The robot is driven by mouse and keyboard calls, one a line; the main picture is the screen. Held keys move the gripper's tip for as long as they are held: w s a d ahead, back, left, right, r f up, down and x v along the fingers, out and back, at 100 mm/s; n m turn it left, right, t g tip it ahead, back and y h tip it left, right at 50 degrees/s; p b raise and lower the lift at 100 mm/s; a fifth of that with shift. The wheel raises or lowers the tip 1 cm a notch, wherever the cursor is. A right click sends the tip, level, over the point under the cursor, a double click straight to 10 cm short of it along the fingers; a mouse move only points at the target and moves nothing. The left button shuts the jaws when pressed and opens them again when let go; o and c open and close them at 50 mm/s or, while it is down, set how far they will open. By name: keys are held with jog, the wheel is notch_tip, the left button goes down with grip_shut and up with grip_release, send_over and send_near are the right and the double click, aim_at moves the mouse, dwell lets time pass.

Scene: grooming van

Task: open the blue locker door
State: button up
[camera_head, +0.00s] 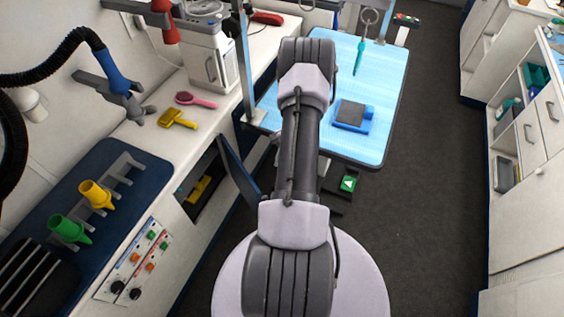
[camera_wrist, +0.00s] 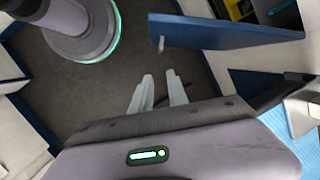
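The blue locker door (camera_head: 238,168) stands swung out from the white counter front in the head view, left of my arm. Its locker opening (camera_head: 213,172) shows dark behind it, with a yellow item (camera_head: 198,189) inside. In the wrist view the blue door (camera_wrist: 225,34) crosses the upper right, with a small pale handle (camera_wrist: 161,44) near its left end. My gripper (camera_wrist: 159,76) is below that handle, apart from the door, its two pale fingers spread with a gap and nothing between them. In the head view my gripper is hidden behind my arm.
The counter (camera_head: 150,130) runs along the left. White cabinets (camera_head: 525,170) line the right. The dark floor (camera_head: 430,200) between is clear.

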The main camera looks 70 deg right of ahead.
aim_at(248, 181)
dwell(0.3)
jog(key=a+n, duration=0.1)
jog(key=n, duration=0.1)
jog(key=w+a+n+g, duration=0.1)
jog(key=n, duration=0.2)
jog(key=w+a+n+g, duration=0.1)
jog(key=a+n, duration=0.1)
jog(key=shift+w+a+r, duration=0.1)
jog(key=shift+w+r, duration=0.15)
jog(key=shift+r, duration=0.05)
grip_shut()
jog(key=w+a+r+n+g+h+p, duration=0.15)
jog(key=w+a+n, duration=0.4)
jog(key=n, duration=0.75)
jog(key=w+a+r+n+h+p, duration=0.1)
jog(key=w+a+n+h, duration=0.35)
jog(key=n, duration=0.75)
jog(key=s+d+f+b, duration=0.1)
jog(key=d+f+b, duration=0.1)
jog(key=f, duration=0.2)
jog(key=s+d+f+y+b, duration=0.1)
jog(key=f+b, duration=0.2)
jog(key=f, duration=0.2)
jog(key=shift+s+d+f+n, duration=0.2)
jog(key=shift+s+d+n, duration=0.1)
jog(key=shift+s+d, duration=0.1)
